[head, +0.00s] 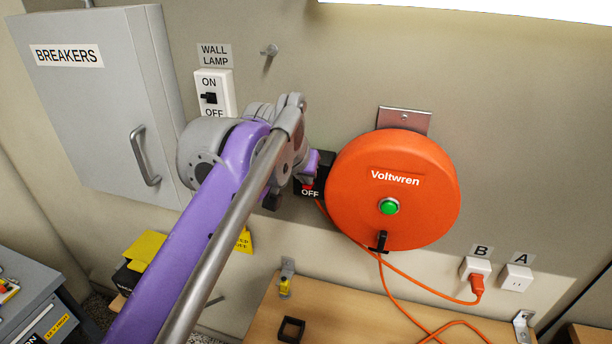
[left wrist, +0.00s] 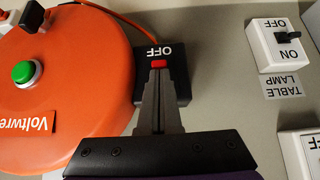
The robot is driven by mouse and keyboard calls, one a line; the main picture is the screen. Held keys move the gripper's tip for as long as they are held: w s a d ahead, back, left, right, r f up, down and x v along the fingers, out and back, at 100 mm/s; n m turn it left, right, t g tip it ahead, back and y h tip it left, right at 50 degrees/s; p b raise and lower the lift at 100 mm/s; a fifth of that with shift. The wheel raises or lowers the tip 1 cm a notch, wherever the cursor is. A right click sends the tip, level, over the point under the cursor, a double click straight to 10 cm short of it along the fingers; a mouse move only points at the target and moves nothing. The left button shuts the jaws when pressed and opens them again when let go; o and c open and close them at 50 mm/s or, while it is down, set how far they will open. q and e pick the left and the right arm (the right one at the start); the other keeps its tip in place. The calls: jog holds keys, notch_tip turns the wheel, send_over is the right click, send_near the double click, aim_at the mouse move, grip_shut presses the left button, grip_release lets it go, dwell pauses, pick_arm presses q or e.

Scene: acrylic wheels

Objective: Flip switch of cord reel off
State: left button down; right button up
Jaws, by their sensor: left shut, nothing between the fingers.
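The orange round cord reel (head: 395,215) marked Voltwren hangs on the wall, with a green button (head: 389,206) at its centre. Its black switch box (head: 325,163) sits at its left edge, marked OFF at the bottom. In the left wrist view the box (left wrist: 181,74) appears upside down, with a red switch part (left wrist: 158,63) beside the OFF mark. My left gripper (left wrist: 157,76) is shut and empty, its tips at the red part; I cannot tell whether they touch. The tips and my arm hide the rest of the switch. My right gripper is out of view.
A WALL LAMP switch (head: 215,92) and grey BREAKERS cabinet (head: 95,110) are at left. A TABLE LAMP switch (left wrist: 280,45) is beside the box. The orange cord (head: 430,291) runs to socket B (head: 478,266); socket A (head: 516,279) is empty. A wooden table (head: 350,310) stands below.

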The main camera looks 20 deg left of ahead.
pick_arm(q)
jog(key=t, duration=0.1)
jog(key=s+f+t+b, duration=0.1)
jog(key=t, duration=0.1)
jog(key=shift+f, duration=0.3)
jog(key=shift+r, duration=0.15)
jog(key=shift+w, duration=0.1)
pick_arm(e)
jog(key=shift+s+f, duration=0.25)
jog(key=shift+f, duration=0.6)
pick_arm(q)
jog(key=shift+r, duration=0.1)
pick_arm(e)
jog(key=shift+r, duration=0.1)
pick_arm(q)
jog(key=shift+r+p, duration=0.65)
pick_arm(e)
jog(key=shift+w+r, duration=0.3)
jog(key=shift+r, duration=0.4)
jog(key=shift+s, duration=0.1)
